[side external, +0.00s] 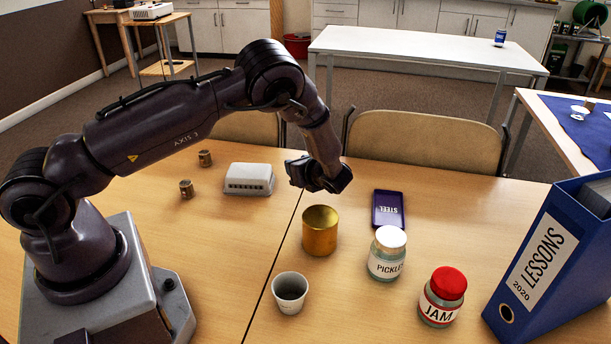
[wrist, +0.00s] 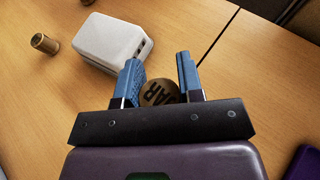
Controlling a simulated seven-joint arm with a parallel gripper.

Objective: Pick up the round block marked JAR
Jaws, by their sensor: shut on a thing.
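The round block marked JAR (wrist: 154,93) is brown with dark letters on its end; only "AR" shows clearly in the wrist view. My gripper (wrist: 158,62) has its two blue fingers on either side of the block and is shut on it. In the side view my gripper (side external: 318,176) is over the table, behind the gold canister, and the block cannot be made out there. I cannot tell whether the block is clear of the table.
Two small brown round blocks (side external: 205,158) (side external: 186,189) and a white box (side external: 248,180) stand left.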

